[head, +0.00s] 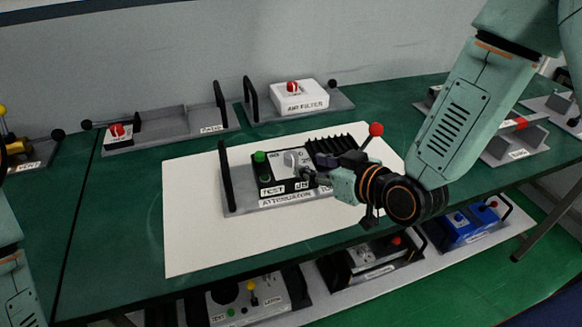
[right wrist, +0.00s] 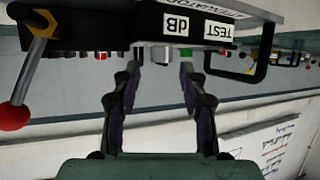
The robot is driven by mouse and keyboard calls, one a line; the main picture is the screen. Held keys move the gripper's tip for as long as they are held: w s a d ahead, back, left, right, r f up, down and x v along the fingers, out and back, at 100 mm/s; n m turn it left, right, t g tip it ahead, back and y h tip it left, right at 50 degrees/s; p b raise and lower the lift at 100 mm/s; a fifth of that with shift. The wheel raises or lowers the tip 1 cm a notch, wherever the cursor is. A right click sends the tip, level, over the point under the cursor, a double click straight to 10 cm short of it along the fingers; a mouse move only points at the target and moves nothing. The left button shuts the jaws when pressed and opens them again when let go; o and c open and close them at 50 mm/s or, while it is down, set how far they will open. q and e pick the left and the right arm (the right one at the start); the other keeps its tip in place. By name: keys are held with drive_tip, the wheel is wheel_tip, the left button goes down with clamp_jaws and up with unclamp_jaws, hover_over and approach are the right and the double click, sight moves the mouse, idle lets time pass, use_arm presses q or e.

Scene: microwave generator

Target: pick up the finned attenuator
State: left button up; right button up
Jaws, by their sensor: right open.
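The finned attenuator (head: 335,143) is a black unit with dark fins at its back right. It sits on a grey base plate with a black handle at the left and a red-ball lever at the right. Its front carries TEST and dB labels, a green knob and a silver knob (head: 292,160). My right gripper (head: 318,177) is open at its front right and partly hides it. In the right wrist view, the open fingers (right wrist: 160,82) point at the attenuator (right wrist: 185,22), which appears upside down, with the silver knob (right wrist: 161,57) between the fingertips. Contact cannot be told. My left gripper is out of view.
The attenuator's plate lies on a white mat (head: 195,235) on the green bench. More modules sit at right and on the lower shelf (head: 310,290). The mat's left front is clear.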

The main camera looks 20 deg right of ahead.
sight(296, 159)
drive_tip(key=shift+s+d, duration=0.1)
drive_tip(key=x, duration=0.5)
drive_tip(key=shift+w+a, duration=0.25)
drive_tip(key=shift+a, duration=0.15)
drive_tip(key=shift+s+d+r, duration=0.1)
drive_tip(key=shift+d, duration=0.1)
drive_tip(key=shift+w+a, duration=0.2)
drive_tip(key=shift+w, duration=0.1)
drive_tip(key=shift+c, duration=1.4)
drive_tip(key=shift+s+d, duration=0.1)
drive_tip(key=shift+s, duration=0.1)
drive_tip(key=c, duration=0.6)
drive_tip(key=shift+w, duration=0.1)
clamp_jaws()
drive_tip(key=shift+w, duration=0.1)
